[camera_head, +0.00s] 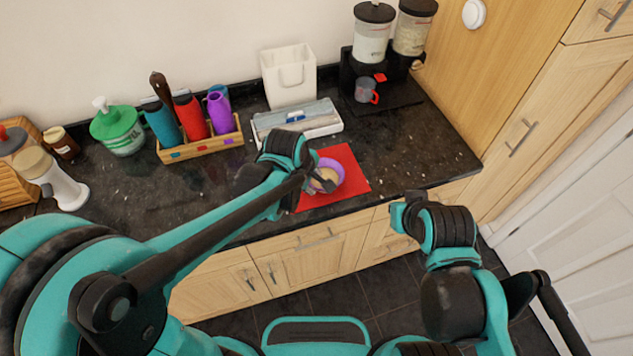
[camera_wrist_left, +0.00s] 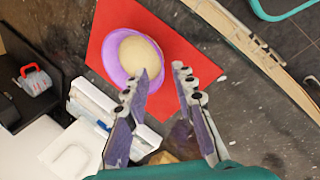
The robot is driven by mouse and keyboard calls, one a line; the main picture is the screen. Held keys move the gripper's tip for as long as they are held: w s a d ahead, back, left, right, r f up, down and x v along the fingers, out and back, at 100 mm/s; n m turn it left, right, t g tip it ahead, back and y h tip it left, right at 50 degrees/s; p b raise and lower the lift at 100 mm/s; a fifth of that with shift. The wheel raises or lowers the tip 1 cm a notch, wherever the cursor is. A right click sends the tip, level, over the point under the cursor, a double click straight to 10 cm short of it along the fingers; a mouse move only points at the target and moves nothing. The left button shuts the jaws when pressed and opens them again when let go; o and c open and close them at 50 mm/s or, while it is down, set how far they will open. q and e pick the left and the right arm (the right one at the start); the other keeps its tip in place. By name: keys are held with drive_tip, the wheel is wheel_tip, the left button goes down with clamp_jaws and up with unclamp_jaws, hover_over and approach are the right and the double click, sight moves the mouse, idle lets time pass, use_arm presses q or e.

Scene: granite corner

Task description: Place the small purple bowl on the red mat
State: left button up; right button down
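The small purple bowl (camera_head: 340,165) sits on the red mat (camera_head: 352,188) and holds something pale and rounded. In the left wrist view the bowl (camera_wrist_left: 112,68) lies within the red mat (camera_wrist_left: 190,48), toward one side of it. My left gripper (camera_head: 320,183) is at the bowl's near side. In its wrist view the fingers of my left gripper (camera_wrist_left: 162,72) are apart, one overlapping the bowl's rim and the other beside the bowl over the mat. I cannot tell whether a finger touches the bowl. My right arm is at the right, in front of the counter; its fingers do not show clearly.
A white-and-blue tray (camera_head: 297,122) lies behind the mat, with a white bin (camera_head: 288,77) beyond. A wooden cup holder (camera_head: 200,148) stands left of the mat. Dispensers with a grey cup (camera_head: 362,91) stand at back right. Dark counter is clear right of the mat.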

use_arm(q)
drive_tip(key=s+a+r+m+t+y, duration=0.1)
drive_tip(key=s+a+r+m, duration=0.3)
drive_tip(key=s+a+m, duration=0.2)
drive_tip(key=s+a+r+m+t+y+p, duration=0.1)
drive_tip(key=s+a+r+m, duration=0.4)
drive_tip(key=a, duration=0.6)
drive_tip(key=shift+s+r+m+t, duration=0.2)
drive_tip(key=shift+s+m+t, duration=0.5)
drive_tip(key=shift+m, duration=0.1)
drive_tip(key=shift+f, duration=0.1)
wheel_tip(320, 180, down, 7)
drive_tip(key=b, duration=0.7)
drive_tip(key=shift+f, duration=0.15)
